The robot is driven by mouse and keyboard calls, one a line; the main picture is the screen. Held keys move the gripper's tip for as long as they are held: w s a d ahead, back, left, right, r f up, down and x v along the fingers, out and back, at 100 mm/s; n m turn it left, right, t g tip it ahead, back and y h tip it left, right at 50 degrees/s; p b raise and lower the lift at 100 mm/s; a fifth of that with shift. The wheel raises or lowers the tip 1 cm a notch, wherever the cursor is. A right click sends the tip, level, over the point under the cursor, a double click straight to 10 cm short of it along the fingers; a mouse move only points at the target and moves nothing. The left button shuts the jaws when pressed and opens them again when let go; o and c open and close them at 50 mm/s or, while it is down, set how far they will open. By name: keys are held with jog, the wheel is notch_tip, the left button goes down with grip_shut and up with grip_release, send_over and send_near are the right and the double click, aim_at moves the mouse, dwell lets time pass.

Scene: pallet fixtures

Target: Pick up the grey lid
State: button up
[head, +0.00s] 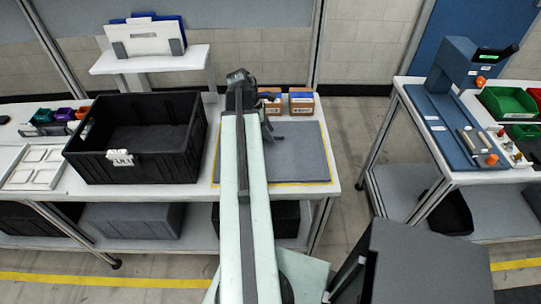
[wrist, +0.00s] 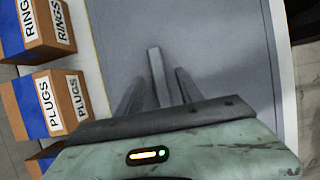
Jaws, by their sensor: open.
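The grey lid (head: 303,160) lies flat on the white workbench inside a yellow outline, right of the black crate. In the wrist view the lid (wrist: 225,60) fills the area beyond the fingers. A slim grey bar (wrist: 158,75), seemingly the lid's handle, shows between the fingers. My gripper (wrist: 158,80) is open, with one finger on each side of the bar and a visible gap to each. I cannot tell whether the fingers are level with the bar or above it. In the head view my arm hides the lid's middle, and my gripper (head: 267,130) is partly hidden.
The black crate (head: 135,168) stands left of my arm. Small labelled boxes stand behind the lid, including a rings box (wrist: 40,30) and a plugs box (wrist: 48,105). A white tray (head: 38,167) lies far left. A second bench (head: 490,178) with a blue fixture stands right, across an aisle.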

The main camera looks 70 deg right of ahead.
jog(key=shift+s+f, duration=0.1)
jog(key=shift+f, duration=0.1)
jog(key=shift+f, duration=0.3)
dwell(0.4)
grip_shut()
dwell(1.3)
